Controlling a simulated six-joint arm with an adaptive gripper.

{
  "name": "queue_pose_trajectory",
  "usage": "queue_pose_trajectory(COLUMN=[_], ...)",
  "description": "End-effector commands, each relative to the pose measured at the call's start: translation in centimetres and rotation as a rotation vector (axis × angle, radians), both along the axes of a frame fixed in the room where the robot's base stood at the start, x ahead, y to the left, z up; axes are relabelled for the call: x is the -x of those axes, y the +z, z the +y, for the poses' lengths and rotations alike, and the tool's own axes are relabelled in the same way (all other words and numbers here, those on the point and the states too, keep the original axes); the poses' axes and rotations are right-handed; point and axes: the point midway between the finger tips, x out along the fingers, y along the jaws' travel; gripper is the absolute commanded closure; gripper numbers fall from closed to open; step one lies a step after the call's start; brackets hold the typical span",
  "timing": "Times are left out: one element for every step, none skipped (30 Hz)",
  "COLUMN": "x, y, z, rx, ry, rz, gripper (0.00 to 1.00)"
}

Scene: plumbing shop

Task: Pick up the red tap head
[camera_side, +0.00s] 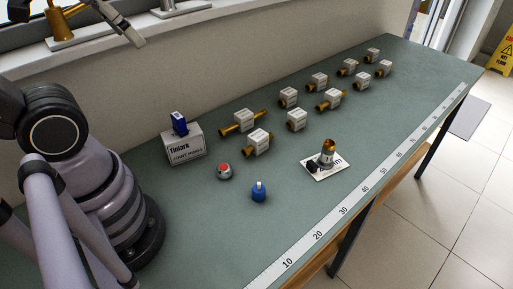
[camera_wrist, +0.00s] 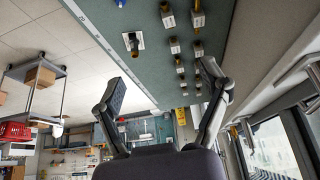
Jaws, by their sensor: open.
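The red tap head (camera_side: 224,171), a small grey knob with a red top, stands on the green bench between the white box and a blue tap head (camera_side: 259,193). I do not make it out in the wrist view. My gripper (camera_wrist: 162,73) is open in the wrist view, its two dark fingers wide apart with nothing between them. It is well away from the red tap head. In the side view, a dark finger-like part at the top left edge looks like part of it, mostly cut off by the frame.
A white box (camera_side: 184,148) with a blue item (camera_side: 179,123) on top stands behind the red tap head. A brass fitting (camera_side: 327,150) stands on a white card to the right. Several boxes with brass fittings line the bench (camera_side: 400,110). A wall and window sill run along the back.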

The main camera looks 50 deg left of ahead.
Motion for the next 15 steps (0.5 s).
queue_pose_trajectory(x=[0.0,0.0,-0.1,-0.2,-0.4,-0.7,-1.0,-1.3,-1.8,-2.2,-2.7,-3.3,-3.7,-4.2,-4.8], y=[0.0,0.0,-0.1,-0.3,-0.6,-1.0,-1.4,-2.0,-2.8,-3.4,-4.1,-5.1,-5.8,-6.5,-7.4], z=[0.0,0.0,0.0,0.1,0.2,0.3,0.4,0.5,0.7,0.8,1.0,1.2,1.3,1.4,1.5], rx=[0.0,-0.001,-0.007,-0.014,-0.025,-0.046,-0.067,-0.093,-0.134,-0.171,-0.213,-0.269,-0.316,-0.362,-0.425], ry=[0.0,0.0,-0.004,-0.009,-0.016,-0.03,-0.045,-0.062,-0.089,-0.114,-0.141,-0.179,-0.211,-0.243,-0.287], rz=[0.0,0.002,0.012,0.024,0.043,0.077,0.109,0.147,0.205,0.252,0.298,0.361,0.406,0.449,0.504], gripper=[0.24,0.24,0.24,0.24,0.24,0.24,0.24,0.24,0.24,0.24,0.24,0.24,0.24,0.24,0.24])
